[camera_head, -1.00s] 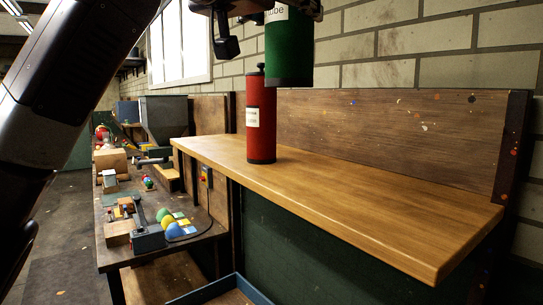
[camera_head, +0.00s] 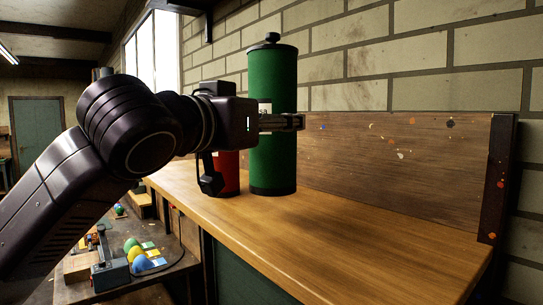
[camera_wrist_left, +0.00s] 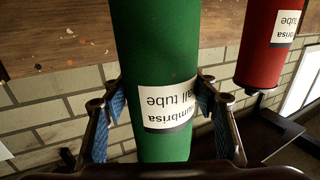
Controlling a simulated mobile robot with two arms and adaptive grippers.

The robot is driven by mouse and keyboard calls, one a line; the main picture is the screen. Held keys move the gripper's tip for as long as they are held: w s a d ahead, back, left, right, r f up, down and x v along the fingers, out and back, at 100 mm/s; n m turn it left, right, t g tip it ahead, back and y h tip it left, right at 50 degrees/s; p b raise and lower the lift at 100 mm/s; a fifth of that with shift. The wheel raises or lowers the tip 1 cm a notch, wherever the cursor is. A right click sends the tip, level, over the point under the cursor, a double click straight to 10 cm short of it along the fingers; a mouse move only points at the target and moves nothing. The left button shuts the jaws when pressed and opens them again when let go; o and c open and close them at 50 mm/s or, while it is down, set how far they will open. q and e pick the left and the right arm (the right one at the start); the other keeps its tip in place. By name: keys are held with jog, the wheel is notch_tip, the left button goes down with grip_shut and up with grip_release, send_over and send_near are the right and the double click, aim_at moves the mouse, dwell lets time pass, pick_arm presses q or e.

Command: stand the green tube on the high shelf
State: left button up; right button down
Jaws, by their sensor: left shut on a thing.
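The green tube (camera_head: 273,75) is upright over the wooden shelf (camera_head: 370,235), with a dark knob on top and a white label. Its dark base is at or just above the shelf surface; I cannot tell whether it touches. My left gripper (camera_head: 290,122) is shut on the tube around its middle. In the left wrist view, both fingers of the gripper (camera_wrist_left: 160,92) flank the green tube (camera_wrist_left: 163,40) beside its label. The red tube (camera_head: 230,172) stands on the shelf behind, mostly hidden by my gripper; it also shows in the left wrist view (camera_wrist_left: 266,50). My right gripper is out of view.
A wooden backboard (camera_head: 400,160) with paint specks runs along the shelf's back, against a brick wall (camera_head: 400,50). An upright post (camera_head: 497,180) closes the right end. The shelf's right part is clear. A lower bench with small objects (camera_head: 135,250) is at left.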

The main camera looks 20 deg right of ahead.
aim_at(262, 162)
pick_arm(q)
jog(key=shift+f, duration=0.55)
jog(key=shift+s+a+f, duration=0.25)
jog(key=shift+s+f, duration=0.05)
jog(key=shift+f, duration=0.2)
notch_tip(262, 162, down, 3)
jog(key=shift+f+p, duration=0.2)
jog(key=shift+p, duration=0.35)
jog(key=shift+w+d+f, duration=0.1)
jog(key=shift+w+f, duration=0.05)
jog(key=shift+f, duration=0.1)
jog(key=shift+s+f, duration=0.1)
jog(key=shift+s, duration=0.1)
jog(key=o, duration=1.5)
jog(key=shift+w+f, duration=0.1)
jog(key=shift+o, duration=0.2)
